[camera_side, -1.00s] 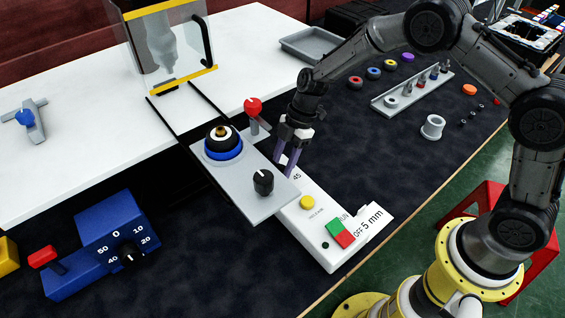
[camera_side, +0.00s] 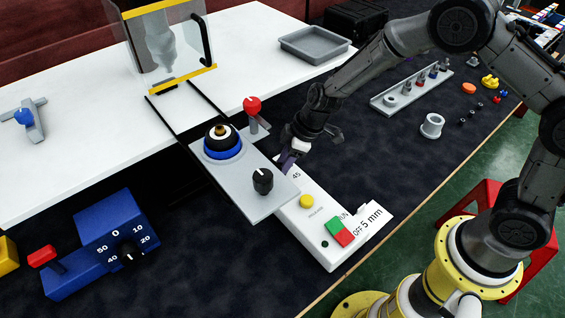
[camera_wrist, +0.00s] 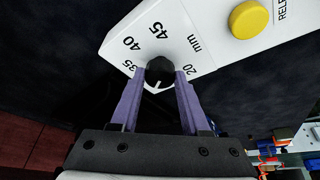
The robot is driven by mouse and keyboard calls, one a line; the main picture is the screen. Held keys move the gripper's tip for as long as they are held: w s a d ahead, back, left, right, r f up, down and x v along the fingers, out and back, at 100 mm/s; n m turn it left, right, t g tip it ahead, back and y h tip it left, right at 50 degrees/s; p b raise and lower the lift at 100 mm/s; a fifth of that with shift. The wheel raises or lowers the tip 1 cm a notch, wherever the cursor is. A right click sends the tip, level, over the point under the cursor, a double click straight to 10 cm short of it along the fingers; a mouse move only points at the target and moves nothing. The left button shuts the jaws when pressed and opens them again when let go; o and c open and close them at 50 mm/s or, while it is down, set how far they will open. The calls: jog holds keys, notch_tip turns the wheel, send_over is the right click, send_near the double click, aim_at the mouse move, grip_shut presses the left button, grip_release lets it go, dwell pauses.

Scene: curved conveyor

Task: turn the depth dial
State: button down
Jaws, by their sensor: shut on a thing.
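The depth dial (camera_wrist: 159,70) is a small black knob with a white pointer line, on the end of a white control box (camera_wrist: 203,45). Numbers 35, 40, 45 and 20 and the letters "mm" show around it. My gripper (camera_wrist: 160,78) has its two purple fingers shut on the knob, one on each side. In the side view my gripper (camera_side: 289,160) lies low at the far end of the white box (camera_side: 320,213), beside the "45" mark. The dial itself is hidden there by the fingers and wrist.
A grey plate (camera_side: 228,188) with a black knob (camera_side: 263,181) adjoins the white box. A red knob (camera_side: 252,106) stands close to my gripper. A yellow button (camera_side: 306,201) and green and red buttons sit on the box. A blue box (camera_side: 112,236) has another dial.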

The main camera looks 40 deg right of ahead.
jog(key=shift+s+a+r+m+t+h, duration=0.1)
jog(key=shift+m+t+h, duration=0.2)
jog(key=shift+m, duration=0.8)
jog(key=shift+a+m+t+h, duration=0.1)
jog(key=shift+m+t+h, duration=0.2)
jog(key=shift+m, duration=1.3)
jog(key=shift+c, duration=1.9)
grip_release()
jog(key=v, duration=1.3)
jog(key=shift+s+a+r, duration=0.15)
jog(key=shift+s+r, duration=0.05)
jog(key=shift+r, duration=0.2)
